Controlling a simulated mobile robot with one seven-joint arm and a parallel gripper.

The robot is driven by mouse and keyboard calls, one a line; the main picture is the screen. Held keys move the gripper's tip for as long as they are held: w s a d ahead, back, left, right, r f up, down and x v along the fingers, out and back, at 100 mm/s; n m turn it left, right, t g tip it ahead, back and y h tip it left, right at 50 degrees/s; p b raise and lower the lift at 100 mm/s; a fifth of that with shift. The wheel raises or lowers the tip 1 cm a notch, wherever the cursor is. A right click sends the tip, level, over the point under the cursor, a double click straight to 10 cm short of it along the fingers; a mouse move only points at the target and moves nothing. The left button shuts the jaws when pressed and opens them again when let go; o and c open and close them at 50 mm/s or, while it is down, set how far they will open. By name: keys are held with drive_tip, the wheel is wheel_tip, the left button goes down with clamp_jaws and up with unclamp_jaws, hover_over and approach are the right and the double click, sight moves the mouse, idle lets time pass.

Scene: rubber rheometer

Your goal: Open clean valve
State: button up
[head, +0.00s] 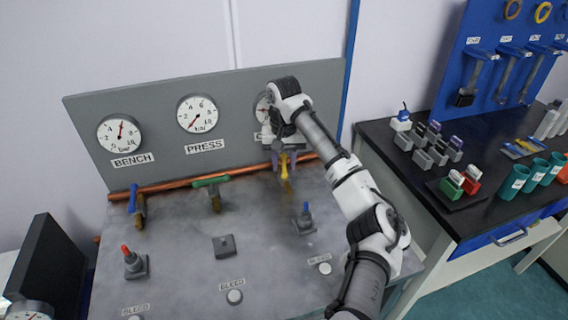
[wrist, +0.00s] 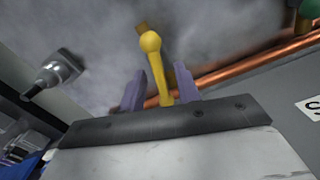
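The clean valve's yellow lever (head: 284,168) sits on the copper pipe at the right of the grey panel, below a gauge (head: 262,107) and a label starting with "C", both partly hidden by my arm. My gripper (head: 284,160) is over this lever, pointing down at it. In the wrist view the yellow lever (wrist: 152,55) with its round end stands between the two purple fingers (wrist: 158,88). The fingers are apart, one on each side of the lever, with gaps showing. The lever's near end is close to the right finger; contact cannot be told.
A green-handled valve (head: 210,181) under PRESS and a blue-handled valve (head: 132,198) under BENCH stand left on the copper pipe (head: 165,185). A black side bench (head: 420,180) stands right.

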drive_tip(key=shift+f, duration=0.55)
clamp_jaws()
drive_tip(key=shift+r, duration=0.1)
drive_tip(key=shift+r+n+p, duration=0.1)
drive_tip(key=shift+n+p, duration=0.6)
drive_tip(key=shift+p, duration=0.2)
drive_tip(key=shift+n+p, duration=0.55)
drive_tip(key=shift+n, duration=0.35)
